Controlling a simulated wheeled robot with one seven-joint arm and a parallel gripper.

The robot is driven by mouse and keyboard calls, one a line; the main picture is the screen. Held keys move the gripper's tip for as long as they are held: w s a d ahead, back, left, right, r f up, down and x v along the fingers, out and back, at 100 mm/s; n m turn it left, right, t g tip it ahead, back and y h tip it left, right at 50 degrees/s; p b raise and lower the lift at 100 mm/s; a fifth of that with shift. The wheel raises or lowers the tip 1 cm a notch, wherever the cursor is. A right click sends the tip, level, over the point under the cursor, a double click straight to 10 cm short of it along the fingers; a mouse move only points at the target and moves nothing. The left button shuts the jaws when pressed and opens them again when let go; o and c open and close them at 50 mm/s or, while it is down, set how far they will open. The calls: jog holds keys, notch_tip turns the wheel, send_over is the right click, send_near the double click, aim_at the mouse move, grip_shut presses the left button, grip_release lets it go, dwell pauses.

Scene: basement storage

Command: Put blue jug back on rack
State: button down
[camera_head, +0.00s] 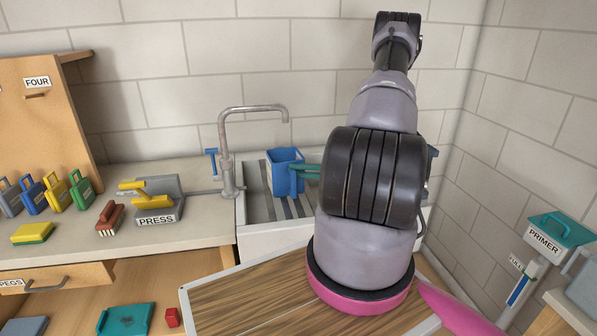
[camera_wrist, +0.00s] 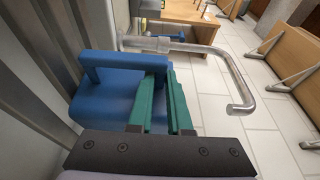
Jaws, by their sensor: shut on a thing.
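The blue jug (camera_head: 283,168) is upright at the rear of a pale slatted rack (camera_head: 262,207), right of the tap. My gripper (camera_head: 303,171) reaches it from the right with green fingers, shut on the jug's side or handle; the exact grip is partly hidden by my arm. In the wrist view the jug (camera_wrist: 103,100) lies left of the green fingers (camera_wrist: 160,88), with grey slats (camera_wrist: 35,85) beside it. I cannot tell whether the jug's base touches the slats.
A metal tap (camera_head: 228,160) stands close left of the jug; it also shows in the wrist view (camera_wrist: 215,52). A press (camera_head: 155,200), a brush (camera_head: 110,218) and several coloured padlock-like items stand on the left counter. A wooden worktop (camera_head: 240,300) lies in front.

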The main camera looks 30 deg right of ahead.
jog(key=c, duration=0.8)
grip_release()
jog(key=shift+f, duration=0.1)
jog(key=shift+c, duration=0.2)
